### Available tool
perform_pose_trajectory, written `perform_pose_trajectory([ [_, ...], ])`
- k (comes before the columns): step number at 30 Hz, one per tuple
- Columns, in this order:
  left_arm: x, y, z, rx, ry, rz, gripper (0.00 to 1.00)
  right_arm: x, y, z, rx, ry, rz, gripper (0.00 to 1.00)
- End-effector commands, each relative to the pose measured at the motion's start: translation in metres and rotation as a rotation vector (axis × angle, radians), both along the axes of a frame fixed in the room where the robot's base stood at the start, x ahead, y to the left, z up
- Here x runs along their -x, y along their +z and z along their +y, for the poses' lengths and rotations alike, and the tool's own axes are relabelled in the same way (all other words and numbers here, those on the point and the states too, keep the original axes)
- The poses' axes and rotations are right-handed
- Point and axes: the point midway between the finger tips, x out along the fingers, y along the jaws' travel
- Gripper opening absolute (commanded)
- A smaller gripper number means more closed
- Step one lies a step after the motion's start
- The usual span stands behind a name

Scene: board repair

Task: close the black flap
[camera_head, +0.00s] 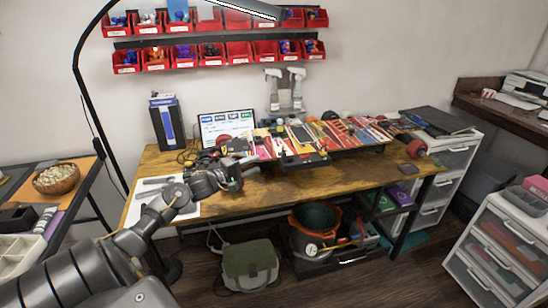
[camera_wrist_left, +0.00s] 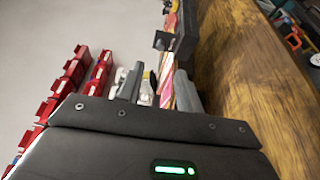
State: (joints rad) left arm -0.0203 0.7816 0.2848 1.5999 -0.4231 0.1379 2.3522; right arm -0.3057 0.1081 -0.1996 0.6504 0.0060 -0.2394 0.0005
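My left gripper (camera_head: 238,172) reaches in from the left and is low over the front left part of the workbench. Its two grey fingers stand apart with nothing between them in the left wrist view (camera_wrist_left: 158,88). A black upright piece with a small black plate (camera_wrist_left: 183,32) shows just beyond the right-hand finger; it may be the black flap, but I cannot tell for sure. No gripper contact with it is clear. In the head view, a long black-edged rack (camera_head: 303,160) with colourful tools is right of my gripper. My right gripper is not in view.
The wooden workbench (camera_head: 290,183) is bare along its front. A lit monitor (camera_head: 227,126) and a blue-black box (camera_head: 167,122) stand at the back left. Red bins (camera_head: 184,57) hang on the wall. A lamp pole (camera_head: 90,100) stands at the left.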

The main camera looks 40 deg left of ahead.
Motion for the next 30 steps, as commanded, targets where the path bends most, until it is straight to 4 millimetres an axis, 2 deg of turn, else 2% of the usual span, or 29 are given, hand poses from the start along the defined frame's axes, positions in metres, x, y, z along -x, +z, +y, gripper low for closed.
perform_pose_trajectory([
  [9,-0.056,0.002,-0.012,0.0,0.001,-0.003,0.36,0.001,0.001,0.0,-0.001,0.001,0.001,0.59],
  [15,-0.082,0.001,-0.018,-0.001,0.002,-0.001,0.36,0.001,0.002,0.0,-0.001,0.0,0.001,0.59],
  [21,-0.092,0.0,-0.021,-0.003,0.001,-0.001,0.36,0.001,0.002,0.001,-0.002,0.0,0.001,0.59],
  [29,-0.093,0.0,-0.021,-0.003,0.001,-0.001,0.36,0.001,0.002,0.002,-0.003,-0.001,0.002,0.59],
  [30,-0.093,0.0,-0.021,-0.002,0.001,0.0,0.32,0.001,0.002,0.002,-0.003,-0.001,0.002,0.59],
])
